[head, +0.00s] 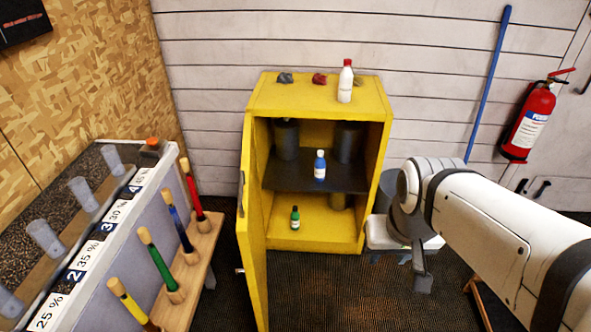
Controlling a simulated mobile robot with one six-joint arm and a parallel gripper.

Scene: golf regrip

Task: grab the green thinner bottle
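The green bottle (295,218) is small with a black cap and a pale label. It stands upright on the lower floor of the open yellow cabinet (379,182), left of the middle. My gripper (421,272) hangs to the right of the cabinet, outside it and well apart from the bottle. One dark finger shows at its lower end; the rest of the gripper is hidden by my arm, so its opening cannot be made out.
The cabinet door (254,230) stands open on the left. A blue bottle (320,166) and dark cans (287,140) stand on the middle shelf (300,180); a white bottle (345,82) stands on top. Carpet before the cabinet looks clear.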

